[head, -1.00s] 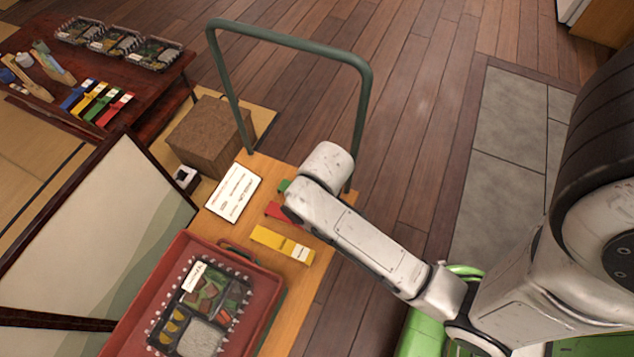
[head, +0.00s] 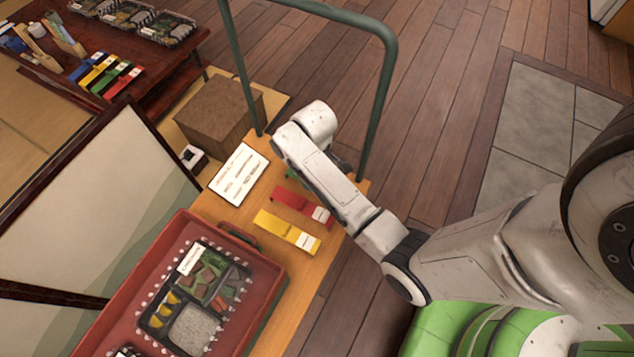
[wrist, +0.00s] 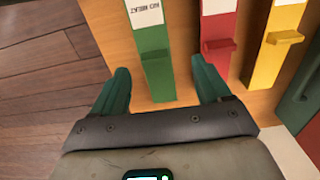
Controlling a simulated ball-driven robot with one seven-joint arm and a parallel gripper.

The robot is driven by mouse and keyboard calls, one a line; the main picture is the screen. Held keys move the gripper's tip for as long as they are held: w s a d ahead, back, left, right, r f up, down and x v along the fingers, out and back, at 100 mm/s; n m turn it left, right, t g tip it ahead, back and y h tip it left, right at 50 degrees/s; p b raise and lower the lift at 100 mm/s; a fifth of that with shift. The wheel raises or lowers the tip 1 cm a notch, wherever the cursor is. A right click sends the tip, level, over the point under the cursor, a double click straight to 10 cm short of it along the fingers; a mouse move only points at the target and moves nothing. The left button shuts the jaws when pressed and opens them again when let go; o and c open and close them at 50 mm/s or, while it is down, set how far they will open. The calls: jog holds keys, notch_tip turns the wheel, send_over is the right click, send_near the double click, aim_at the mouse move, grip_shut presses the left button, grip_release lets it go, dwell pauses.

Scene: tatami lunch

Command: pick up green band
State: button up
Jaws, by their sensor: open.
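The green band (wrist: 154,62) lies on the wooden cart top (wrist: 186,70), with a small raised tab and a white printed label at its far end. My gripper (wrist: 160,84) is open, with one dark green finger on each side of the band's near end. Neither finger visibly closes on it. In the head view, my arm covers most of the green band and the gripper; only some green shows beside the arm.
A red band (head: 300,207) and a yellow band (head: 286,231) lie beside it. A white card (head: 239,174), a red tray (head: 262,262) with a filled box, and the cart's green handle (head: 380,110) are close by. A brown box (head: 215,112) stands beyond.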

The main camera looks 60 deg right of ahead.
jog(key=shift+s+d+f+b, duration=0.15)
jog(key=shift+f+b, duration=0.6)
jog(key=shift+f, duration=1.05)
jog(key=shift+w+d+f+b, duration=0.15)
jog(key=shift+f+b, duration=0.6)
jog(key=shift+f, duration=1)
jog(key=shift+s, duration=0.1)
jog(key=c, duration=0.7)
jog(key=shift+r, duration=0.1)
